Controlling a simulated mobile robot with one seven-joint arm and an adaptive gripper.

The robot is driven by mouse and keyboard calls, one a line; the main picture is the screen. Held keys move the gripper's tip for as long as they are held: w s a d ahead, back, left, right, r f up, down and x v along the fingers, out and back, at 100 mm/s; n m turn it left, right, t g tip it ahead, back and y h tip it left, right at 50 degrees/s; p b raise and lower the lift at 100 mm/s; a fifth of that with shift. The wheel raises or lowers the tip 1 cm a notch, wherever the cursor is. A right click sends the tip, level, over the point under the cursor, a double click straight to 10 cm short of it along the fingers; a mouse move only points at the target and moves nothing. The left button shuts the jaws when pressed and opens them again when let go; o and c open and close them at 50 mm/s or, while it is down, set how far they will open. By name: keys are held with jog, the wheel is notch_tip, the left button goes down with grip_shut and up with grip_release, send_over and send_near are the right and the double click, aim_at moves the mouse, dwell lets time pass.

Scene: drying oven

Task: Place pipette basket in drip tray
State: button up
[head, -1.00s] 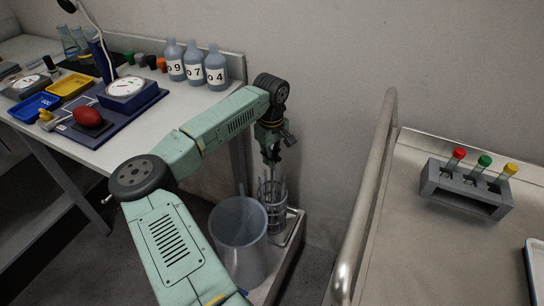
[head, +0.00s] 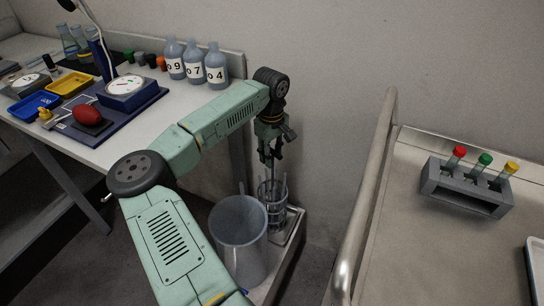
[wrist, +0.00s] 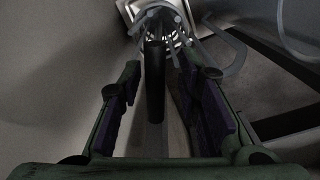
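The pipette basket (head: 275,203), a wire cage with clear pipettes upright in it, stands at the metal drip tray (head: 292,228), beside the wall. It appears to rest inside the tray, though its base is partly hidden by the tall clear jar. My gripper (head: 268,158) points down just above the basket. In the wrist view the basket (wrist: 163,17) is at the top, and its dark upright handle (wrist: 155,85) runs between my fingers. The fingers (wrist: 158,75) are apart, with a visible gap on both sides of the handle.
A tall clear jar (head: 239,240) stands close to the left of the basket. A cart with a metal rail (head: 366,205) and a tube rack (head: 465,190) is on the right. The bench (head: 190,108) with several bottles is on the left.

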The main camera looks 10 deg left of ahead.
notch_tip(320, 180, up, 11)
jog(key=b, duration=0.2)
jog(key=shift+s, duration=0.15)
